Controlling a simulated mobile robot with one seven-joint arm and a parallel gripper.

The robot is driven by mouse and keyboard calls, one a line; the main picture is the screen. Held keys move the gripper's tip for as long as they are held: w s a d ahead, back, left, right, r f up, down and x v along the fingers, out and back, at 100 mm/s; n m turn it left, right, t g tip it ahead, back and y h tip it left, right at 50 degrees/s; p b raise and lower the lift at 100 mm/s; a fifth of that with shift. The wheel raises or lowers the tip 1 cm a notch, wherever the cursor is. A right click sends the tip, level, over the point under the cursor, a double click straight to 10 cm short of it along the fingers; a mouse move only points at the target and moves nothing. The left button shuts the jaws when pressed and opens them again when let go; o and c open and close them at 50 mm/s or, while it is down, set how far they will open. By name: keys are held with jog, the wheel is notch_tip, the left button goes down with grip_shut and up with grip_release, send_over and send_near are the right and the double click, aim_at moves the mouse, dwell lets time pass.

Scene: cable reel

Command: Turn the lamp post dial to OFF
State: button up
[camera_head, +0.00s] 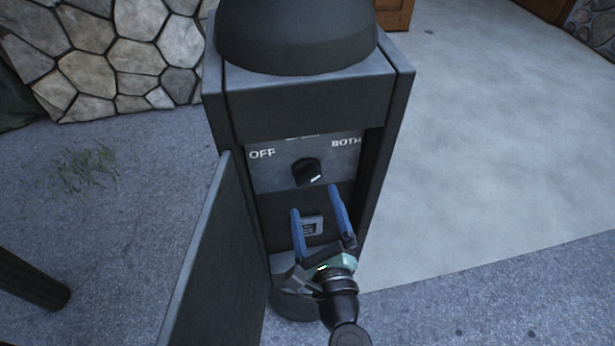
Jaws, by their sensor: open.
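The lamp post (310,105) is a dark grey box with its door (205,262) swung open to the left. Inside is a grey panel with a black dial (307,172). The panel reads OFF at upper left and BOTH at upper right; a label at the top middle is mostly hidden by the housing edge. A pale mark on the dial's lower right side shows; I cannot tell which label it is set to. My gripper (314,200) is open, its two blue fingers pointing up just below the dial, apart from each other. Nothing is between them that I can see held.
A small outlet plate (311,226) sits below the dial, seen between my fingers. The open door bounds the left side and the housing wall the right. A stone wall (110,55) stands behind left. A dark post (30,280) lies at lower left. Paving at right is clear.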

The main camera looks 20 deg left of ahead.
aim_at(308, 182)
jog(key=x, duration=0.7)
jog(key=shift+w, duration=0.1)
jog(key=shift+c, duration=0.3)
jog(key=c, duration=1.2)
